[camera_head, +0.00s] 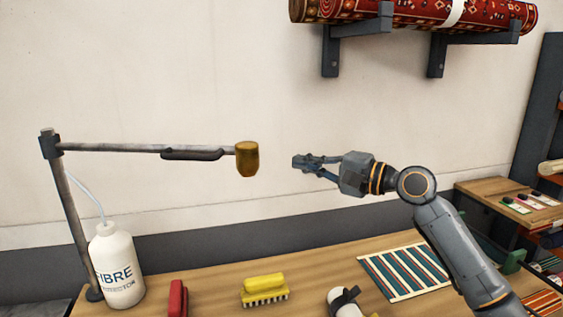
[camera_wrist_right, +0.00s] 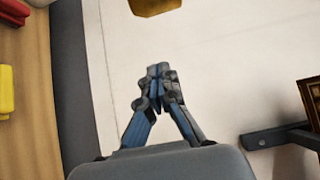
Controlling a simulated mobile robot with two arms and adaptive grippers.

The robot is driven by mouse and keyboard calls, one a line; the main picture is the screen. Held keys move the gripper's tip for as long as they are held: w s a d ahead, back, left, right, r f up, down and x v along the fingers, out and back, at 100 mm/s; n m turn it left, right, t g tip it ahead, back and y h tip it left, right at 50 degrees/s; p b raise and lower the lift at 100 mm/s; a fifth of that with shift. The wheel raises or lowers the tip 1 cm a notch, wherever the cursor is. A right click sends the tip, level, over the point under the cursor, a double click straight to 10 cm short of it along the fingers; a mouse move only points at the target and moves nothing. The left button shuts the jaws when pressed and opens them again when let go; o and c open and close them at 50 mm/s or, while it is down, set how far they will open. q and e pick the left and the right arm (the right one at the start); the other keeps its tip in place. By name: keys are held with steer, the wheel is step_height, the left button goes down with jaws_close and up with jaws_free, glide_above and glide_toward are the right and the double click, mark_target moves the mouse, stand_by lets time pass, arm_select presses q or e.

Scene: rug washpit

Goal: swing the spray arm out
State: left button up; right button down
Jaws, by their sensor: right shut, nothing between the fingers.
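The spray arm (camera_head: 118,148) is a thin grey bar reaching right from the top of an upright post (camera_head: 73,215). A dark grip (camera_head: 192,154) hangs under the bar, and a brass-yellow nozzle head (camera_head: 247,160) is at its right end. My right gripper (camera_head: 299,161) is to the right of the head, apart from it, at about its height in the picture. Its fingers are shut with nothing between them. In the right wrist view, the fingertips (camera_wrist_right: 158,72) meet, and the yellow head (camera_wrist_right: 153,5) is cut off at the top edge. My left gripper is out of view.
A white bottle (camera_head: 117,268) stands by the post, with a tube going up. A red block (camera_head: 177,299), a yellow brush (camera_head: 264,289), a white cylinder (camera_head: 345,302) and a striped mat (camera_head: 405,272) are on the wooden table. Wall brackets (camera_head: 331,50) hold a rolled rug (camera_head: 410,12) above.

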steer(key=w+a+p, duration=0.1)
steer(key=a+p, duration=0.3)
steer(key=a, duration=0.5)
steer(key=shift+w+p, duration=0.25)
steer(key=shift+p, duration=0.1)
steer(key=shift+d, duration=0.1)
